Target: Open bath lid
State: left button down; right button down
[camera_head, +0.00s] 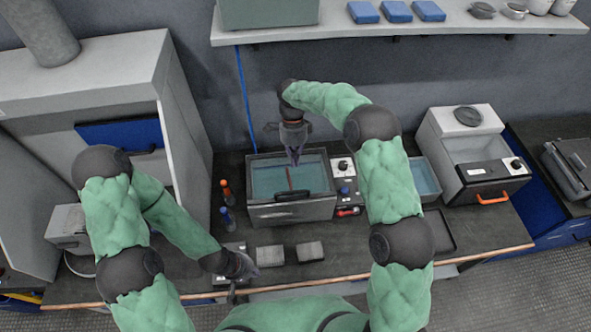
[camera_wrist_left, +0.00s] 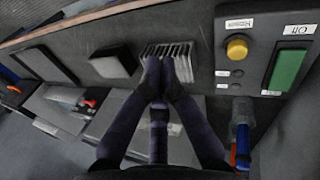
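The bath (camera_head: 262,211) is a grey rectangular tank at the back middle of the bench. Its top shows blue-green through what looks like a clear lid, with a black handle (camera_head: 292,195) along the front edge. A thin red strip shows inside. The lid looks down, though its edges are hard to make out. My right gripper (camera_head: 294,160) points down over the bath's rear edge, apart from the handle; its fingers look close together and hold nothing visible. My left gripper (camera_head: 255,272) is low at the bench's front; in the left wrist view (camera_wrist_left: 160,82) its fingertips are together, with nothing between them.
A white machine with an orange handle (camera_head: 490,198) stands further right. A shelf (camera_head: 400,28) overhangs behind.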

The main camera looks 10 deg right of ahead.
pick_arm(q)
jog(key=s+d+r+m+g+y, duration=0.25)
jog(key=d+r+m, duration=0.4)
jog(key=m, duration=1.05)
jog(key=w+d+r+m+t+y, duration=0.1)
jog(key=w+d+r+m+t, duration=0.5)
jog(key=m, duration=0.5)
jog(key=w+d+r+m+t+y, duration=0.1)
jog(key=w+d+r+m+t, duration=0.35)
jog(key=w+r+m, duration=0.5)
send_over(295, 193)
jog(key=shift+m+t+h, duration=0.25)
jog(key=shift+m+t, duration=0.05)
jog(key=shift+m, duration=0.15)
jog(key=shift+f, duration=2.85)
